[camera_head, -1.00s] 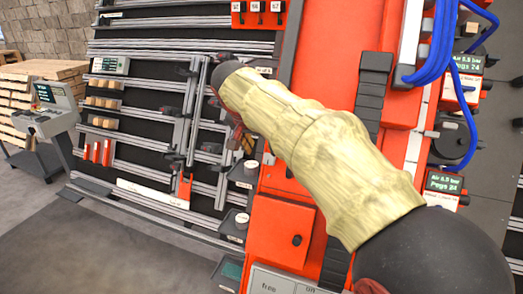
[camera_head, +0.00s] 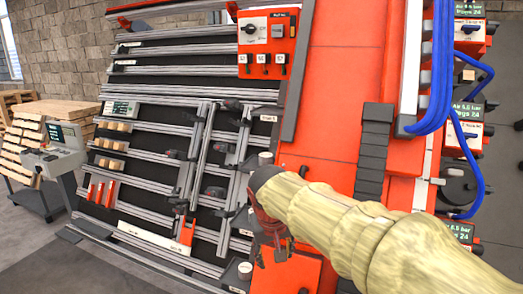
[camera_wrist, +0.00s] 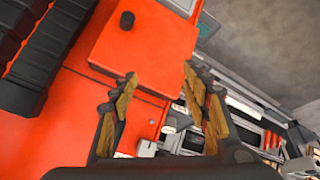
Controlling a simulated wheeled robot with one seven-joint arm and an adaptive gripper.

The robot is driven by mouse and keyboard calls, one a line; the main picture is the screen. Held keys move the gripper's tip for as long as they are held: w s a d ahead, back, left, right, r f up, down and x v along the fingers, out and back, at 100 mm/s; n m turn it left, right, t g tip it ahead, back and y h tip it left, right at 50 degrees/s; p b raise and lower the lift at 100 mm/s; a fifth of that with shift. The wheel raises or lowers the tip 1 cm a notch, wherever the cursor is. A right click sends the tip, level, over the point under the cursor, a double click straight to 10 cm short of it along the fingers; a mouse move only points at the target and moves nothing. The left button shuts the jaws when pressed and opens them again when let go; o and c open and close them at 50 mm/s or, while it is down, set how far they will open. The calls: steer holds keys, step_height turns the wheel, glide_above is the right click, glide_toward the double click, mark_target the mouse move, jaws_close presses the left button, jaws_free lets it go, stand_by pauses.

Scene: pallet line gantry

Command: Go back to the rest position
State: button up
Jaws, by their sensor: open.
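My gripper (camera_wrist: 158,100) is open in the wrist view, with a clear gap between its two fingers and nothing held. Behind the gap show a red cabinet panel with a round black knob (camera_wrist: 127,19) and some blurred small parts lower down. In the head view my arm, in a pale yellow sleeve, reaches from the lower right toward the middle. My gripper (camera_head: 275,240) shows there in part, pointing down in front of the red cabinet (camera_head: 325,130); its fingertips are hard to make out.
A black rack with grey rails (camera_head: 160,140) stands at left, holding wooden blocks (camera_head: 115,127) and red parts. A control console (camera_head: 55,150) and wooden pallets (camera_head: 20,140) are farther left. Blue hoses (camera_head: 440,70) and pressure displays (camera_head: 468,112) are at right. Open grey floor lies lower left.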

steer(key=s+d, duration=0.5)
steer(key=s, duration=0.3)
steer(key=s+d+f+m+t+p, duration=0.1)
steer(key=s+d, duration=0.4)
steer(key=s, duration=0.4)
steer(key=s+d+f+m, duration=0.1)
steer(key=s+d, duration=0.4)
steer(key=s, duration=0.4)
steer(key=shift+s+d+f+y+p, duration=0.15)
steer(key=shift+d+f+y+p, duration=0.15)
steer(key=shift+y, duration=0.1)
steer(key=shift+c, duration=0.5)
